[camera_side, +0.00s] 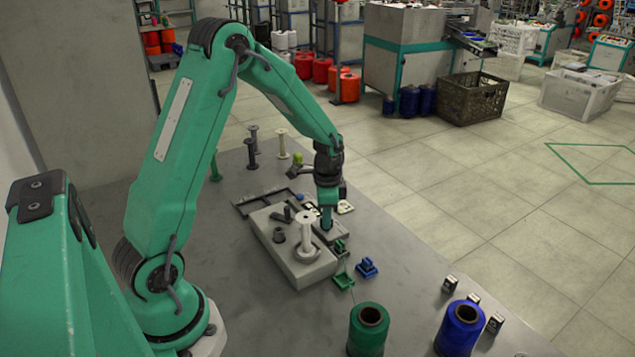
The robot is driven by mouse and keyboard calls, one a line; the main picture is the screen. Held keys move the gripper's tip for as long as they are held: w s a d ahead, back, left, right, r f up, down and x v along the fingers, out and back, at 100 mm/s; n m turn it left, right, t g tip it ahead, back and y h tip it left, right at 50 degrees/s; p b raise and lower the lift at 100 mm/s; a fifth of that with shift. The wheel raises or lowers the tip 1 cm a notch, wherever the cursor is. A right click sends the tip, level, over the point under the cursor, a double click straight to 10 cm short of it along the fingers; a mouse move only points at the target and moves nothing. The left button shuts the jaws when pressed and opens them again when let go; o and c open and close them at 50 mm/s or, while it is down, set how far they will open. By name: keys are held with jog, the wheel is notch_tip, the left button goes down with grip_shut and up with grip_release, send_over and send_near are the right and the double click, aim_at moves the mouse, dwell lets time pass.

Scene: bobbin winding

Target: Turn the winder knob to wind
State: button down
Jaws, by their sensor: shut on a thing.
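The winder (305,268) is a light grey block on the grey table, with a white bobbin (306,232) standing upright on it and a dark post (279,235) beside that. My gripper (326,220) points straight down at the right part of the winder, just right of the white bobbin. It is shut on the winder knob, which is mostly hidden by the fingers and small at this distance.
A green thread cone (368,335) and a blue thread cone (460,330) stand at the table's front. Small green clips (341,249) and a blue clip (367,267) lie right of the winder. A dark spool (252,150) and a pale spool (282,145) stand behind.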

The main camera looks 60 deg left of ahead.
jog(key=shift+r+m, duration=0.1)
jog(key=shift+m, duration=1.2)
jog(key=c, duration=1.5)
grip_release()
notch_tip(320, 180, up, 7)
jog(key=shift+r, duration=0.4)
jog(key=shift+r, duration=0.1)
